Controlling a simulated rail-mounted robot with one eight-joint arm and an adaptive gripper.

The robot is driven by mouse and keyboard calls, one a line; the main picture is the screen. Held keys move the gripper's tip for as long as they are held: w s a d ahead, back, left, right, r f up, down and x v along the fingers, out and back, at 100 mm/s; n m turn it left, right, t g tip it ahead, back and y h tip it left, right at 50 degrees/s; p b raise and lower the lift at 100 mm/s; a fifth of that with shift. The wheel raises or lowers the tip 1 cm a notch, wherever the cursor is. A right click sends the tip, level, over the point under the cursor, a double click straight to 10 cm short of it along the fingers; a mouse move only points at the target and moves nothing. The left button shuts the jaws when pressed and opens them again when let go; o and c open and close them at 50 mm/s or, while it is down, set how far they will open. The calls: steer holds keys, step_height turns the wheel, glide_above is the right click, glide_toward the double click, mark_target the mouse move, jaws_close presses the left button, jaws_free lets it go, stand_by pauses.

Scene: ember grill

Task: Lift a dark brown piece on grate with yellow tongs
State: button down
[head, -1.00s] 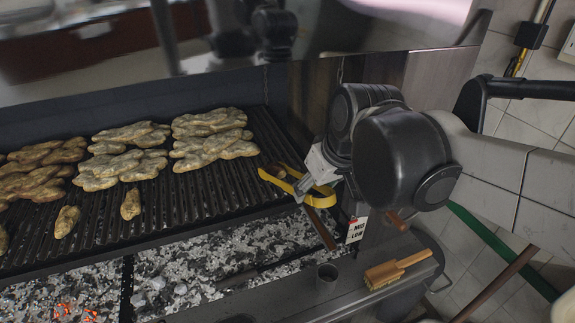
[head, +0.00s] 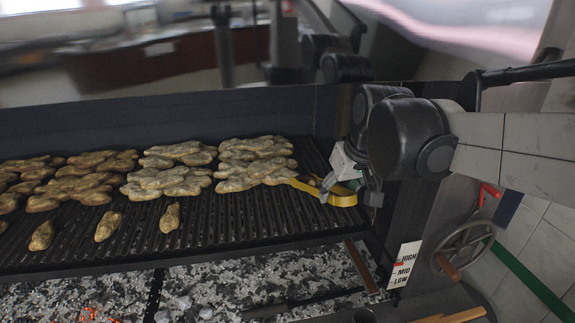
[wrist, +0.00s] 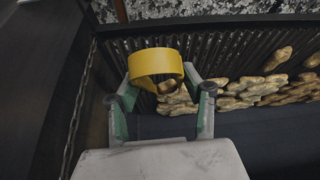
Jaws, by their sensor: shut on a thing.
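My gripper (head: 350,190) is shut on the yellow tongs (head: 340,199) at the right end of the grate (head: 225,220). In the wrist view the tongs' yellow bend (wrist: 155,62) stands between my gripper's two fingers (wrist: 163,95). The tongs' arms point left, toward the rightmost cluster of browned pieces (head: 255,165). A small dark brown piece (head: 314,181) seems to show beside the tongs, partly hidden. Whether the tongs' tips touch any piece I cannot tell. In the wrist view part of a brown piece shows through the yellow bend.
More clusters of pieces (head: 170,180) lie to the left, with a few single pieces (head: 108,226) nearer the front. Ash and embers (head: 230,285) lie below the grate. A handwheel (head: 463,249) and a height label (head: 404,264) are at the right. The grate's front right is clear.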

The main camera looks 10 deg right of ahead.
steer(key=b+x, duration=0.2)
steer(key=x, duration=0.1)
steer(key=shift+w+r, duration=0.15)
steer(key=shift+w, duration=0.05)
steer(key=shift+s+d+f+b, duration=0.1)
steer(key=shift+f+b, duration=1.8)
steer(key=shift+f, duration=0.95)
steer(key=c, duration=1.4)
jaws_free()
steer(key=shift+c, duration=1.1)
steer(key=shift+d, duration=0.15)
